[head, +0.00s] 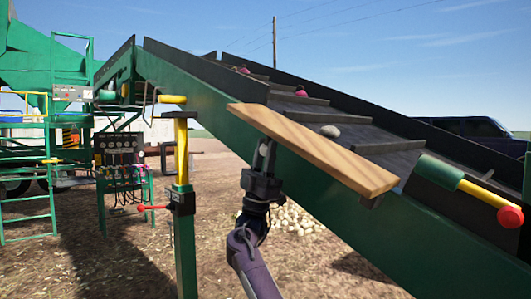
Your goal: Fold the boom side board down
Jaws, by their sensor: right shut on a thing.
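The boom side board is a long wooden plank (315,150) on the near side of the green boom (225,125). It slants down to the right, with its broad face tilted up toward me. My right gripper (266,146) comes up from below and is shut on the board's lower edge, left of its middle. The fingertips are partly hidden against the board. A small dark bracket (371,201) shows under the board's right end. My left gripper is not in view.
The dark belt (390,143) carries cleats, a pale lump (330,131) and reddish onions (301,91). A green-and-yellow lever with a red knob (510,216) juts out at right.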

